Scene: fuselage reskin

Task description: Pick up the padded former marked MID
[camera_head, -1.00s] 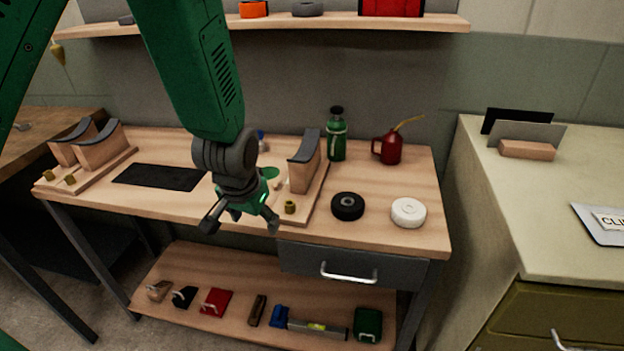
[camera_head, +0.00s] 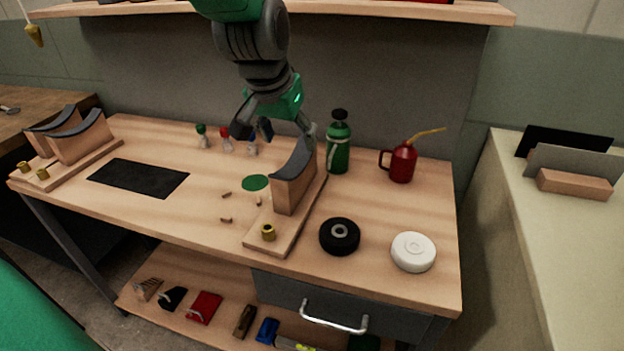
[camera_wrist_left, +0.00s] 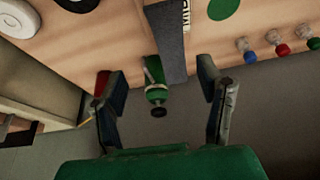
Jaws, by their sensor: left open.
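A padded former (camera_head: 292,182), a wooden block with a curved dark grey pad on top, stands on a wooden base board at the right-middle of the bench. In the left wrist view its grey pad (camera_wrist_left: 163,35) is at the top centre, with a partly cut-off white label whose letters look like MID. My left gripper (camera_head: 274,130) is open and empty, above and behind the former in the head view. In the left wrist view its two fingers (camera_wrist_left: 161,80) are apart, with the pad's end just ahead between them. My right gripper is not in view.
A green bottle (camera_head: 338,150) stands close behind the former, also between the fingers in the wrist view (camera_wrist_left: 156,82). A red oil can (camera_head: 402,162), black roll (camera_head: 340,236) and white roll (camera_head: 413,251) are to the right. Small bottles (camera_head: 226,140) stand behind left; two more formers (camera_head: 80,138) are far left.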

